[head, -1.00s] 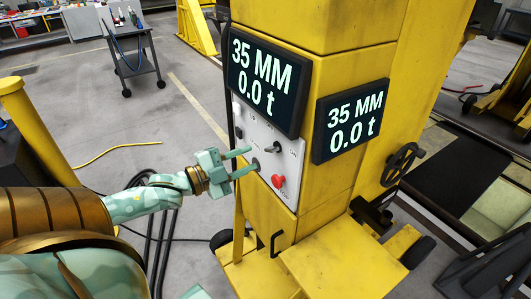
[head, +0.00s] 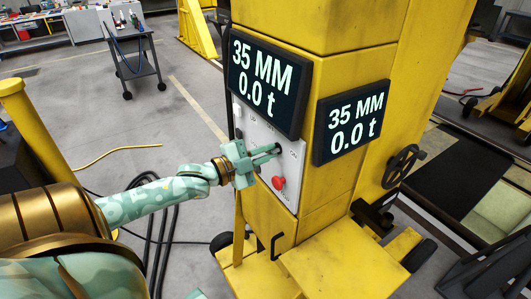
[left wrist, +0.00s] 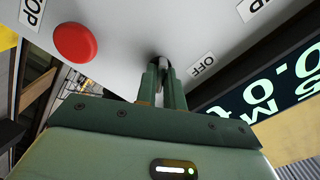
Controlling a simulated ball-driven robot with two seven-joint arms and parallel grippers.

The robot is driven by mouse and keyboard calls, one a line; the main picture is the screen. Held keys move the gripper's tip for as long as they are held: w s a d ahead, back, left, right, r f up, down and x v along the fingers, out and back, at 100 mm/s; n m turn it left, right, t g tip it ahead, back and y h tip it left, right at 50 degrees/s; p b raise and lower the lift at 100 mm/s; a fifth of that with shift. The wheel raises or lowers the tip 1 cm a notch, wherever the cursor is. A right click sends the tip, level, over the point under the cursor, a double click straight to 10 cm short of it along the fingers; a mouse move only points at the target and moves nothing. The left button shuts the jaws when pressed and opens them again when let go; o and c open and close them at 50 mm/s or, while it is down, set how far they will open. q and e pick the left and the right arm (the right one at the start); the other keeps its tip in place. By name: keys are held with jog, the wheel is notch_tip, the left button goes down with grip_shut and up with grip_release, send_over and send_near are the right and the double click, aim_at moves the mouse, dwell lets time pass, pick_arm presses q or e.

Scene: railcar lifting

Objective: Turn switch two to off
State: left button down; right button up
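The grey control panel (head: 294,160) is on the front of a yellow lifting jack (head: 330,190). It carries a red stop button (head: 279,183) and dark switch knobs. My left gripper (head: 276,150) is at the upper knob, its fingers close together and pointing at the panel. In the left wrist view the fingers (left wrist: 162,72) are closed around a small dark knob (left wrist: 158,62), between the red button (left wrist: 75,43) and the OFF label (left wrist: 203,66). The knob's turn angle is mostly hidden. The lower knob is hidden behind my gripper. My right gripper is not seen.
Two displays, one on the left (head: 267,82) and one on the right (head: 350,122), both read 35 MM and 0.0 t. The left one overhangs the panel closely. A handwheel (head: 403,163) is at the jack's right side. Floor left of the jack holds cables (head: 160,225).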

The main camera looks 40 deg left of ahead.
pick_arm(q)
jog(key=n+p, duration=0.8)
jog(key=p, duration=0.1)
jog(key=shift+n, duration=0.4)
jog(key=shift+n+p, duration=1.05)
jog(key=shift+n, duration=0.45)
jog(key=shift+f, duration=0.1)
jog(key=c, duration=1.5)
grip_release()
